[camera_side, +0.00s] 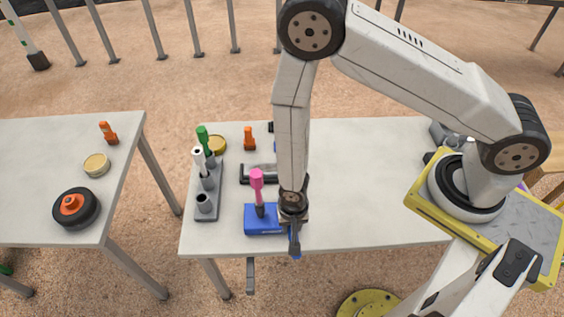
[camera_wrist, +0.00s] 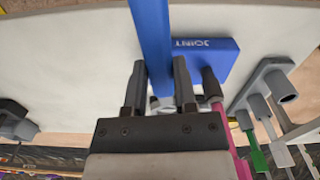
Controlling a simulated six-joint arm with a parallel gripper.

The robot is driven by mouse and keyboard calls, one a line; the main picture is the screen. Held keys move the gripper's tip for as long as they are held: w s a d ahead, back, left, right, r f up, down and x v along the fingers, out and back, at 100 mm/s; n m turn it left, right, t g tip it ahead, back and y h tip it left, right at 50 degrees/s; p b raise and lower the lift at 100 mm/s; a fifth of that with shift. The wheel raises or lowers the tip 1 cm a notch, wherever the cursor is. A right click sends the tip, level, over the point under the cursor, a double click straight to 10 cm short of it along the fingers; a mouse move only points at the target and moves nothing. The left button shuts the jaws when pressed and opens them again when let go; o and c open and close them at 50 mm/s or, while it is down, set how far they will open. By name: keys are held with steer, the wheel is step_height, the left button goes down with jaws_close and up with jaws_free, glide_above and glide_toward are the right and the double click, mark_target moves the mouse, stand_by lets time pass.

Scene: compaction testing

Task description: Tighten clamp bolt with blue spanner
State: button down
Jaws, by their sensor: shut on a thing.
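My gripper (camera_wrist: 155,80) is shut on the blue spanner (camera_wrist: 150,35), whose long flat bar runs up and away between the two fingers in the wrist view. In the side view my gripper (camera_side: 293,215) points down at the table's front edge, and a short blue piece of the spanner (camera_side: 296,246) shows below it. The blue block marked JOINT (camera_wrist: 205,58) is right beside the spanner in the wrist view; it also shows in the side view (camera_side: 262,222). I cannot make out the clamp bolt; whether the spanner touches it is hidden.
A pink-handled tool (camera_side: 257,178) stands upright at the blue block. A grey rack (camera_side: 207,214) with green and white-handled tools stands to its left. An orange object (camera_side: 249,138) and a yellowish round tin (camera_side: 217,144) are behind. The table's right part (camera_side: 370,190) is clear.

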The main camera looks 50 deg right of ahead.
steer(key=shift+w+a+r+m, duration=0.1)
steer(key=shift+a+m, duration=0.3)
steer(key=shift+m, duration=0.1)
steer(key=shift+f, duration=1.3)
steer(key=shift+d+f, duration=0.15)
steer(key=s+d+f+n, duration=0.1)
steer(key=s+d+n, duration=0.1)
steer(key=d+n, duration=0.4)
steer(key=shift+s+d+f+n, duration=0.15)
steer(key=shift+s+d+n, duration=0.2)
steer(key=shift+n, duration=1.25)
steer(key=shift+f, duration=1)
stand_by(1.4)
steer(key=shift+a, duration=0.15)
